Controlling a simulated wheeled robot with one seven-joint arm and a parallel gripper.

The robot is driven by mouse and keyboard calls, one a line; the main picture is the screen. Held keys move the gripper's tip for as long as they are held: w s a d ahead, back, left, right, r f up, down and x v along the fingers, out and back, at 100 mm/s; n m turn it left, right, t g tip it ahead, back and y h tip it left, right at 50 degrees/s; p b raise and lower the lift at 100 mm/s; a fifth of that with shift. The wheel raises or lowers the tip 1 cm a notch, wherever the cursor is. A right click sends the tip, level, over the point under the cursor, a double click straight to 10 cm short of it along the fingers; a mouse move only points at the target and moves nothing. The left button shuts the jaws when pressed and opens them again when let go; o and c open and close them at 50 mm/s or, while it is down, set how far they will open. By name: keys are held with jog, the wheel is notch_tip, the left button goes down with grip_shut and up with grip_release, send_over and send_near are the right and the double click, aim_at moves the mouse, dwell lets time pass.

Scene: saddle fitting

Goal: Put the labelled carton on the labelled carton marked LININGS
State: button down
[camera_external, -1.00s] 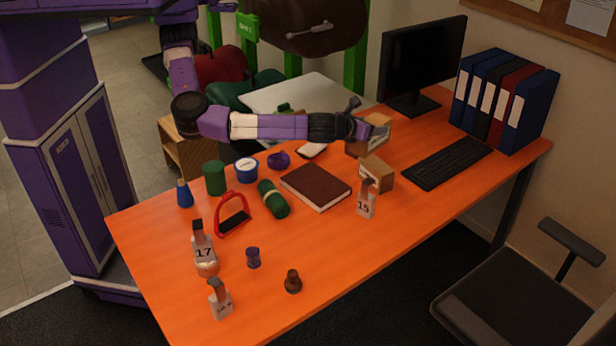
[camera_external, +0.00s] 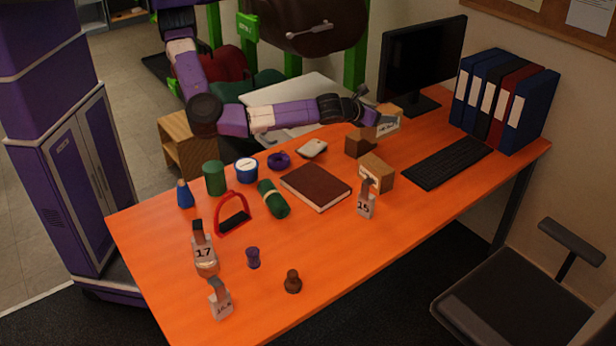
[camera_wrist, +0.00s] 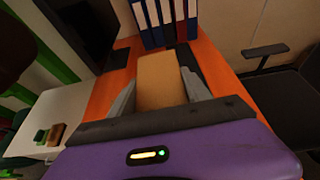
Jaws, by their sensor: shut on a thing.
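My gripper (camera_external: 370,108) is shut on a tan labelled carton (camera_external: 389,120), held above the far part of the orange desk, left of the monitor's foot. In the wrist view the held carton (camera_wrist: 162,80) sits between the two fingers (camera_wrist: 160,98). A brown carton (camera_external: 360,142) stands on the desk below and to the left of the held one. Another carton (camera_external: 376,172) with a pale label stands nearer, right of the brown book. The label words are too small to read, so I cannot tell which is marked LININGS.
A monitor (camera_external: 424,60), keyboard (camera_external: 447,162) and several binders (camera_external: 503,95) occupy the desk's right side. The book (camera_external: 316,186) and a number 15 tag (camera_external: 366,203) lie near the cartons. Small objects stand on the left. The front right desk surface is clear.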

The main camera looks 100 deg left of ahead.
notch_tip(320, 180, down, 12)
jog(key=shift+f, duration=0.1)
dwell(0.4)
jog(key=shift+b, duration=0.3)
jog(key=shift+c, duration=2.4)
grip_release()
jog(key=shift+s+d, duration=0.1)
jog(key=shift+d, duration=0.1)
jog(key=b+v, duration=0.1)
jog(key=v, duration=1)
jog(key=shift+s+r, duration=0.25)
jog(key=shift+r, duration=0.05)
jog(key=shift+d, duration=0.15)
